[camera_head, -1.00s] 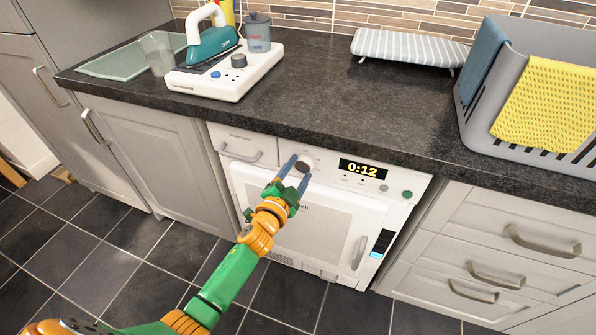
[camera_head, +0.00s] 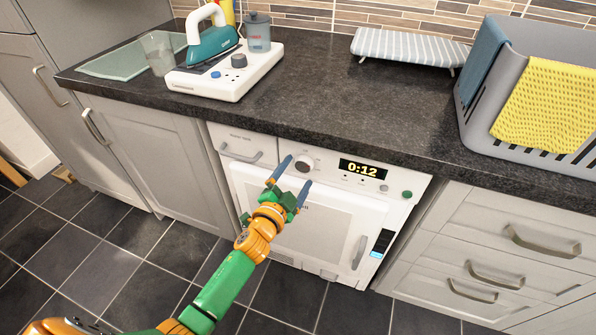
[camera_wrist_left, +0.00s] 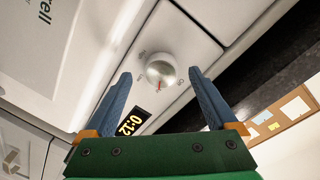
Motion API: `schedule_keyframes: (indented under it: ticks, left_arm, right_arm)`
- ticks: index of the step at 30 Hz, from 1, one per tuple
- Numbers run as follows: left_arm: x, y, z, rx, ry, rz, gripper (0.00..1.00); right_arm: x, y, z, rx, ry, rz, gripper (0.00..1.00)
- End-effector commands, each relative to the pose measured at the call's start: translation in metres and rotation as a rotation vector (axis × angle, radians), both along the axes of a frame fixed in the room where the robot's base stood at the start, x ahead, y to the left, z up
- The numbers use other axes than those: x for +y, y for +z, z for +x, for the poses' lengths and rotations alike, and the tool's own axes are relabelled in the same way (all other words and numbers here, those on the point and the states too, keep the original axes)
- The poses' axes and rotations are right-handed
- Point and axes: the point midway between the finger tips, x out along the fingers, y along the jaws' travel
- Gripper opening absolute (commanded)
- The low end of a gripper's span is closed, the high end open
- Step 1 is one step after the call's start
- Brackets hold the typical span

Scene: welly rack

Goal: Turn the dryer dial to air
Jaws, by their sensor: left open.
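The white dryer (camera_head: 318,220) stands under the counter, its door shut and its display (camera_head: 362,169) reading 0:12. The round dial (camera_head: 304,163) is on its top panel, left of the display. My left gripper (camera_head: 292,178) is open and empty just in front of the dial. Its blue fingers stand apart on either side of the dial in the wrist view, not visibly touching it. My right gripper is not in view.
The dark counter (camera_head: 330,100) overhangs the dryer panel. On it are a steam iron (camera_head: 212,40) on a white base, a small ironing board (camera_head: 410,48) and a grey basket (camera_head: 520,150) with cloths. A drawer handle (camera_head: 240,154) sticks out left of the dial.

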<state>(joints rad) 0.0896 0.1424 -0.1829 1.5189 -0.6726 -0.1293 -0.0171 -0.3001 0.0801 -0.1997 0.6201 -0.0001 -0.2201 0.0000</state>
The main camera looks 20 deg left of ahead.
Motion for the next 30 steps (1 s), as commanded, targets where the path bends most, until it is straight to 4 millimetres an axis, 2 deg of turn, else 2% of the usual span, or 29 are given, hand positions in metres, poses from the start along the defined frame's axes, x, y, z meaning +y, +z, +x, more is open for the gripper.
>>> schedule_keyframes:
  ticks: [4, 9, 23, 25, 26, 29, 30]
  left_arm:
    - [0.003, 0.003, -0.032, 0.003, -0.001, 0.001, 0.91]
    - [0.004, 0.004, -0.054, 0.001, 0.0, 0.001, 0.91]
    - [0.005, 0.002, -0.056, 0.009, 0.001, -0.001, 0.91]
    - [0.006, -0.016, -0.06, 0.076, 0.01, -0.027, 0.91]
    - [0.007, -0.031, -0.065, 0.129, 0.018, -0.047, 0.91]
    - [0.013, -0.108, -0.105, 0.404, 0.076, -0.15, 0.91]
    - [0.015, -0.142, -0.132, 0.53, 0.112, -0.196, 0.91]
  right_arm:
    - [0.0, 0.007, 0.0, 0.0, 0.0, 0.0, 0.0]
    - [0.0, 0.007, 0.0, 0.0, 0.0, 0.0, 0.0]
    - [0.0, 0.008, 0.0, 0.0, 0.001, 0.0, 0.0]
    - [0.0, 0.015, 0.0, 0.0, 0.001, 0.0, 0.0]
    - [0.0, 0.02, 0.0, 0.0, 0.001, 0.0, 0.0]
    - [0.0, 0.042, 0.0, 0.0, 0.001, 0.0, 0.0]
    - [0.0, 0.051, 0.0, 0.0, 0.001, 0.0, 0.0]
